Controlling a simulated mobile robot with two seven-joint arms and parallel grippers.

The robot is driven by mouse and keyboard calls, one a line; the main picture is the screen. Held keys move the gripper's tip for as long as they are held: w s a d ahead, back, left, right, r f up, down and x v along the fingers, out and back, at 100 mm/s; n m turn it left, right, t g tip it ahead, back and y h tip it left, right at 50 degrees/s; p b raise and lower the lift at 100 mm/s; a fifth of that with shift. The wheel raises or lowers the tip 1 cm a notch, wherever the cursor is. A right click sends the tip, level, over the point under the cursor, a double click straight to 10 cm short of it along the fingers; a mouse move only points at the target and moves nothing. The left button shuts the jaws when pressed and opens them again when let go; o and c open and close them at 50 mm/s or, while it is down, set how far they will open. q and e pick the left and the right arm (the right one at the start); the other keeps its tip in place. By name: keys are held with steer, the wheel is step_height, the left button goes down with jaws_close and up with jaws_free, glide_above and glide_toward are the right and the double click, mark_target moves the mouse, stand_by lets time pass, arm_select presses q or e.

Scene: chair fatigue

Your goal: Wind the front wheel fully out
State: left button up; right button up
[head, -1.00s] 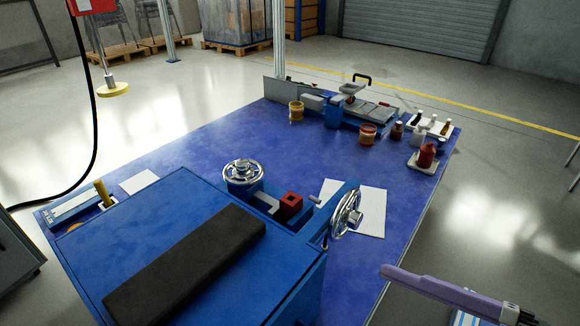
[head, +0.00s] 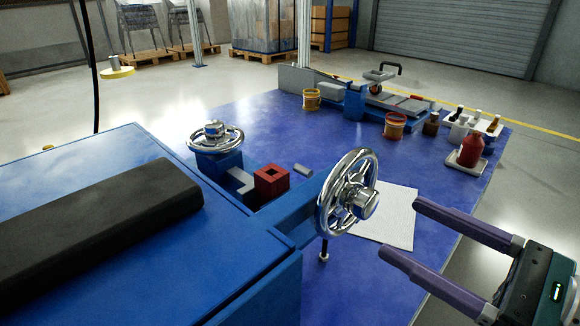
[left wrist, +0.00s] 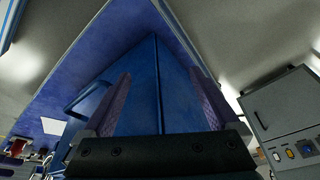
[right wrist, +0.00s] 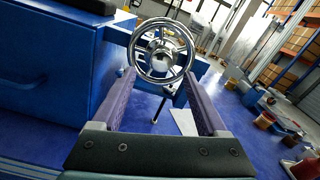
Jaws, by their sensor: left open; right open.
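The nearer chrome handwheel (head: 347,192) stands upright at the right end of the blue machine vise, with a hub in its middle. A second chrome handwheel (head: 216,138) lies flat further back on the vise. My right gripper (head: 402,229) is open and empty, to the right of the nearer wheel, its fingers pointing at it but apart from it. In the right wrist view that wheel (right wrist: 161,50) shows ahead, beyond the fingertips. My left gripper (left wrist: 161,80) is open in the left wrist view, in front of a blue cabinet, and out of the head view.
A red block (head: 271,180) sits by the vise. A blue cabinet (head: 80,195) with a black pad (head: 95,230) fills the left. White paper (head: 392,215) lies behind the wheel. Cans, bottles and a red bottle (head: 470,150) stand at the back right.

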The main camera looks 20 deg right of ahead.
mark_target(372, 210)
steer(key=x, duration=0.5)
steer(key=shift+b, duration=0.35)
steer(key=shift+d, duration=0.1)
steer(key=shift+c, duration=0.3)
jaws_close()
